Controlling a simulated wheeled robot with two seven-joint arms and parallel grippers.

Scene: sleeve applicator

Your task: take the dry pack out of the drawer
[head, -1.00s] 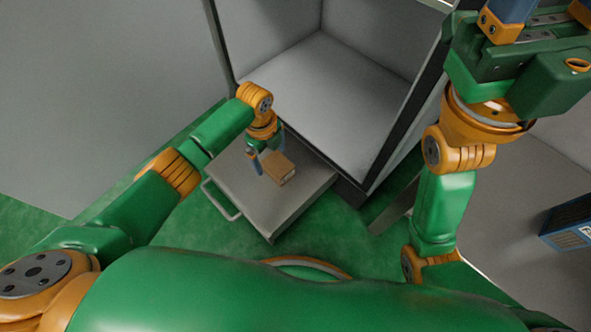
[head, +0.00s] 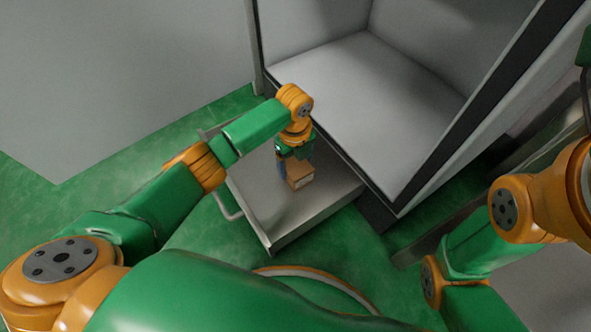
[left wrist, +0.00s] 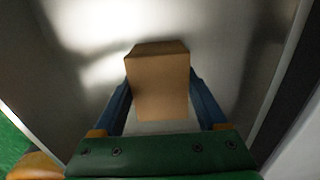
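The dry pack, a small brown box (head: 300,178), is in the pulled-out grey drawer (head: 255,180) in the head view. My left gripper (head: 290,172) reaches down into the drawer from above, at the pack. In the left wrist view the pack (left wrist: 158,85) fills the space between the two blue fingers of my left gripper (left wrist: 160,95). The fingers lie against its two sides, so the gripper looks shut on it. Whether the pack is clear of the drawer floor cannot be told. My right gripper is out of view.
The drawer has a bar handle (head: 228,207) on its front left side. A large open grey cabinet (head: 370,100) stands behind and above the drawer. Green floor (head: 340,250) is clear in front. Drawer walls rise close on both sides of the left gripper.

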